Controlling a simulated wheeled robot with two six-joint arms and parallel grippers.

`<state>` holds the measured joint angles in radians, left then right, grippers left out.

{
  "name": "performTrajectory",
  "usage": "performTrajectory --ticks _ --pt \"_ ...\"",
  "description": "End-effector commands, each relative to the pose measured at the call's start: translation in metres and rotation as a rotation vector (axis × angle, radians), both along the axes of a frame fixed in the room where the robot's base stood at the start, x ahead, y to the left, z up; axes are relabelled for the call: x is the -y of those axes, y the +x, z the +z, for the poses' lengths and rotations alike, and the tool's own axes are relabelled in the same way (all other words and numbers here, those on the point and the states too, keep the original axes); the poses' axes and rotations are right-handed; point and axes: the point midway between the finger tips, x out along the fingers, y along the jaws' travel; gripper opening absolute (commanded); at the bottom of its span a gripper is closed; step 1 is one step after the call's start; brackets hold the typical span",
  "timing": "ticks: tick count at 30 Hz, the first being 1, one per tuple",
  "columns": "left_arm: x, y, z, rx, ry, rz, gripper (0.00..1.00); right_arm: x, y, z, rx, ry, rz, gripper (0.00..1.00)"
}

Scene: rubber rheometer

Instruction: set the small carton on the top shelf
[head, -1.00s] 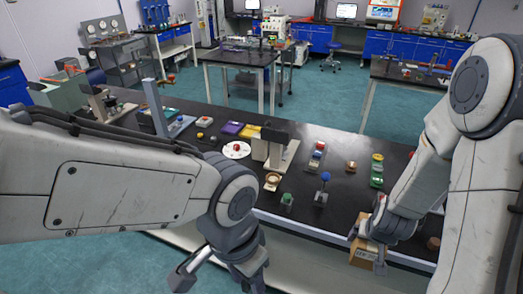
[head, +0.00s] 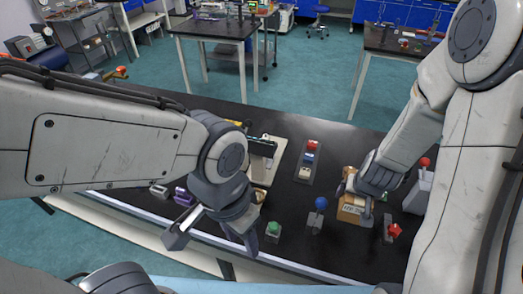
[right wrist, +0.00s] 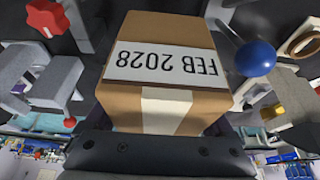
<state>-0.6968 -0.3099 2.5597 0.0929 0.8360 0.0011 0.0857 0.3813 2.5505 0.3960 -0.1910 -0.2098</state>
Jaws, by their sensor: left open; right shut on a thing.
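The small carton (head: 350,209) is brown cardboard with a white label. My right gripper (head: 362,190) is shut on it, over the black table at the right of the head view. In the right wrist view the carton (right wrist: 165,85) fills the middle, and its label reads FEB 2028 upside down. I cannot tell whether the carton touches the table. My left gripper (head: 212,238) is open and empty near the table's front edge. I cannot make out a top shelf for certain in these views.
A blue-knobbed lever (head: 320,204) stands just left of the carton, and a red star knob (head: 394,230) is to its right. A green button (head: 273,229) sits near the front edge. A red-topped switch strip (head: 309,160) lies behind. Bare tabletop shows at the back right.

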Motion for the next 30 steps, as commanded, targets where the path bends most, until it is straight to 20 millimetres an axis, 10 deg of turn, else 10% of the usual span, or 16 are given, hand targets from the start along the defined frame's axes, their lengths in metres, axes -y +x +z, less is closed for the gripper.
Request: performTrajectory --ticks 8,21,30 --pt "0.000 0.000 -0.001 0.000 0.000 0.000 0.50 0.000 0.007 -0.004 0.000 -0.001 0.004 0.01" --pt "0.000 0.000 0.009 0.000 0.000 0.000 0.50 0.035 0.088 -0.056 -0.001 -0.001 0.000 0.01" --pt "0.000 0.000 0.014 0.000 0.000 0.001 0.50 0.042 0.109 -0.076 -0.001 -0.001 0.001 0.01"
